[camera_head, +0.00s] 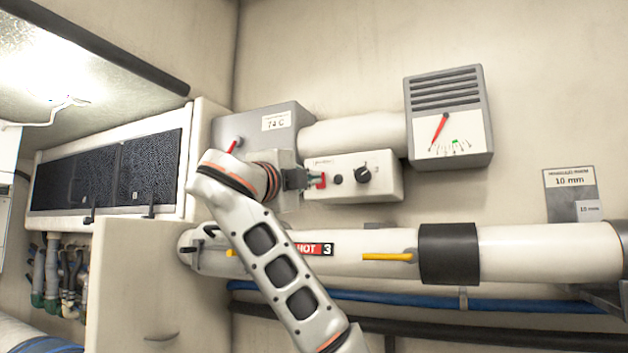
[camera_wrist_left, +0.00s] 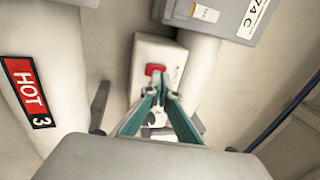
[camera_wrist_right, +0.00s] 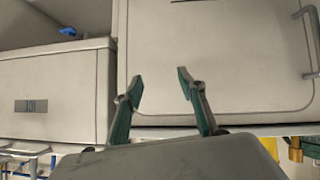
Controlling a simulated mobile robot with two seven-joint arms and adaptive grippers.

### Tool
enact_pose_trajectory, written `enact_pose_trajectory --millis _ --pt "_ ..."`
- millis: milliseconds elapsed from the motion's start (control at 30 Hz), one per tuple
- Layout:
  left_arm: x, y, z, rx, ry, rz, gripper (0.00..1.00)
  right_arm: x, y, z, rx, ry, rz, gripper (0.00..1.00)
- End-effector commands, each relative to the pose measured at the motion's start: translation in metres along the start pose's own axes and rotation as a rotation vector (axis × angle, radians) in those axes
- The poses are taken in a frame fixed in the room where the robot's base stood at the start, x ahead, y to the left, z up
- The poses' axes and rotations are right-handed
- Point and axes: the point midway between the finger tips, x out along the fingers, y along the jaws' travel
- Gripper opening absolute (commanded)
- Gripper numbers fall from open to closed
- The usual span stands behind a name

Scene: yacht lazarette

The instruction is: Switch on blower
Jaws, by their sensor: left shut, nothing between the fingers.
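The white blower control box (camera_head: 385,182) is on the wall, with a red switch (camera_head: 321,181) at its left, a small black button (camera_head: 338,179) and a black knob (camera_head: 363,175). My left gripper (camera_head: 307,180) is shut and empty, its tips close to the red switch. In the left wrist view the red switch (camera_wrist_left: 155,70) shows just beyond the shut fingertips (camera_wrist_left: 162,92); I cannot tell whether they touch it. The fingers partly cover the box's lower part there. My right gripper (camera_wrist_right: 157,80) is open and empty in front of a pale panel.
A grey gauge (camera_head: 450,135) with a red needle is at upper right. A grey box labelled 74 C (camera_head: 262,130) joins a white duct (camera_head: 352,133). Below runs a white pipe marked HOT 3 (camera_head: 360,240) with a yellow lever (camera_head: 388,257). A cabinet (camera_head: 155,285) stands at left.

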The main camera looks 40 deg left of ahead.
Motion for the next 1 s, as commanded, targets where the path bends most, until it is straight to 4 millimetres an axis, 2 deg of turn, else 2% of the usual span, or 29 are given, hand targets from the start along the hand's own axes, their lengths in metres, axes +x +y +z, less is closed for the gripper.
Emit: enact_pose_trajectory --millis 200,567,833,867,1000 --pt "0.013 0.0 0.001 0.0 -0.001 0.001 0.0 -0.002 -0.003 0.002 0.001 -0.004 -0.004 0.4" --pt "0.013 -0.001 0.0 0.0 -0.001 0.002 0.0 -0.005 -0.006 0.006 0.004 -0.013 -0.01 0.4" --pt "0.019 -0.015 0.001 -0.003 0.0 0.093 0.0 -0.017 -0.001 -0.029 0.02 0.018 -0.009 0.4" --pt "0.019 -0.009 0.001 -0.001 -0.001 0.09 0.0 -0.014 -0.005 -0.019 0.024 0.01 -0.014 0.4" --pt "0.02 -0.003 0.001 0.0 -0.001 0.093 0.0 -0.012 -0.009 -0.007 0.025 -0.006 -0.021 0.4"
